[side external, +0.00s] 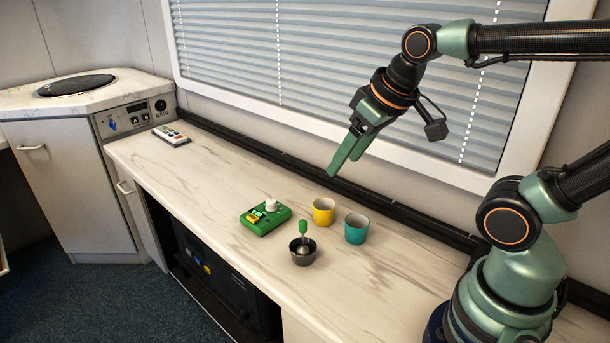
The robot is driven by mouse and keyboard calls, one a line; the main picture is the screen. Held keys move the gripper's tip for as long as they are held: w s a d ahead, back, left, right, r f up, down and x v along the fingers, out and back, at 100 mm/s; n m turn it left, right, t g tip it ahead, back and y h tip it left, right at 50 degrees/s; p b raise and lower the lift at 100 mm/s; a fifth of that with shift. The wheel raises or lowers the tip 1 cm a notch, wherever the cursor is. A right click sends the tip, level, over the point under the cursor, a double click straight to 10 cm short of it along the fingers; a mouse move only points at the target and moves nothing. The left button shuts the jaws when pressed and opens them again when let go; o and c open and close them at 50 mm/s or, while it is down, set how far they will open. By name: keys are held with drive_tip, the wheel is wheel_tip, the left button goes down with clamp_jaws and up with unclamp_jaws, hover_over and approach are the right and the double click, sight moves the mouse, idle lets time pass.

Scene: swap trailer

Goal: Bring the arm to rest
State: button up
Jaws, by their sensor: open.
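My gripper (345,158) is in the air above the back of the marbled counter (185,190), pointing down and to the left. It is open and holds nothing. Its fingers overlap in this view, so the gap between them is hard to see. It is above and apart from the yellow cup (323,212) and the teal cup (356,229), which stand upright on the counter.
A green box (262,221) with a white knob stands left of the cups. A dark bowl (302,257) holds a green-handled tool (303,230). A remote-like device (172,135) lies at the far left. Window blinds (300,60) stand behind the arm. The counter's left half is mostly clear.

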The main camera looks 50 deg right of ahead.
drive_tip(key=shift+s+f, duration=0.3)
drive_tip(key=shift+s, duration=0.1)
